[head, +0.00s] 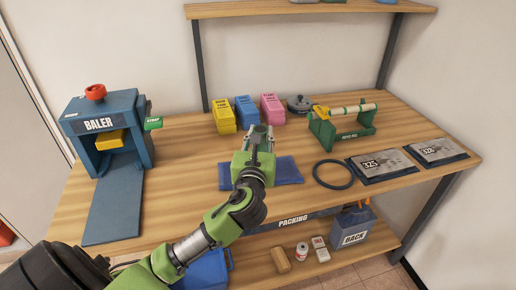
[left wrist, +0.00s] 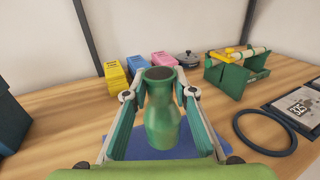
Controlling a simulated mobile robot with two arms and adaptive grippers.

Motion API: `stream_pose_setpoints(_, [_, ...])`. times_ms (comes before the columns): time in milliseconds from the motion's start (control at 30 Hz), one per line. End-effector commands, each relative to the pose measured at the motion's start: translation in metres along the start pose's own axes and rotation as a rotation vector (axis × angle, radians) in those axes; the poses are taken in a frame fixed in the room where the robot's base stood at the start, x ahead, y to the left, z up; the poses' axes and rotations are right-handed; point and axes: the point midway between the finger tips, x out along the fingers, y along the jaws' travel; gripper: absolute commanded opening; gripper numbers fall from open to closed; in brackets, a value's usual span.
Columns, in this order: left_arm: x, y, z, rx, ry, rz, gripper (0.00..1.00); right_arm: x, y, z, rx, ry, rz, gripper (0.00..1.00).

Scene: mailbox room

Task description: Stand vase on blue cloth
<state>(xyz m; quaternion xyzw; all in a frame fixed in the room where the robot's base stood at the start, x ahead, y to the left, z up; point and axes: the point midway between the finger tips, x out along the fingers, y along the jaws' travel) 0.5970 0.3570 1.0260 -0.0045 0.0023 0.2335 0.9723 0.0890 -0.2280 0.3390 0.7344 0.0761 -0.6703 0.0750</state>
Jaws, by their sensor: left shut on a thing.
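A green vase (left wrist: 162,115) with a dark open mouth stands upright between the fingers of my left gripper (left wrist: 160,98), which is shut on it. In the head view, my left gripper (head: 260,138) is over the blue cloth (head: 290,171) and largely hides the vase. The blue cloth also shows below and behind the vase in the left wrist view (left wrist: 193,148). I cannot tell whether the vase's base touches the cloth. My right gripper is not in view.
A blue baler (head: 105,125) stands at the left. Yellow (head: 222,115), blue (head: 247,112) and pink (head: 271,108) boxes stand behind the cloth. A dark ring (head: 333,174), a green roll holder (head: 342,125) and two dark packs (head: 381,166) are to the right.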

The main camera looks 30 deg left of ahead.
Motion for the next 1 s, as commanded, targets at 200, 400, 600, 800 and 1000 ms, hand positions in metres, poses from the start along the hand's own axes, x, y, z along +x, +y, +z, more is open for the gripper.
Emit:
stream_pose_setpoints(200, [0.016, 0.007, -0.019, 0.000, -0.005, 0.001, 0.00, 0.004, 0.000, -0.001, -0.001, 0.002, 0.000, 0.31])
stream_pose_setpoints(400, [0.026, 0.011, -0.034, 0.001, -0.002, 0.000, 0.00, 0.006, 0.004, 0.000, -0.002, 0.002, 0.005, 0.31])
stream_pose_setpoints(600, [0.025, 0.010, -0.060, 0.000, -0.003, 0.000, 0.00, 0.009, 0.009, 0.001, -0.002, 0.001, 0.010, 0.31])
stream_pose_setpoints(800, [0.025, 0.010, -0.060, 0.000, -0.004, -0.001, 0.00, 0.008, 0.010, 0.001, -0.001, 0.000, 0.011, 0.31])
stream_pose_setpoints(1000, [0.025, 0.010, -0.066, 0.000, -0.002, -0.001, 0.00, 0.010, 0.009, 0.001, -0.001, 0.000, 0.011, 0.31])
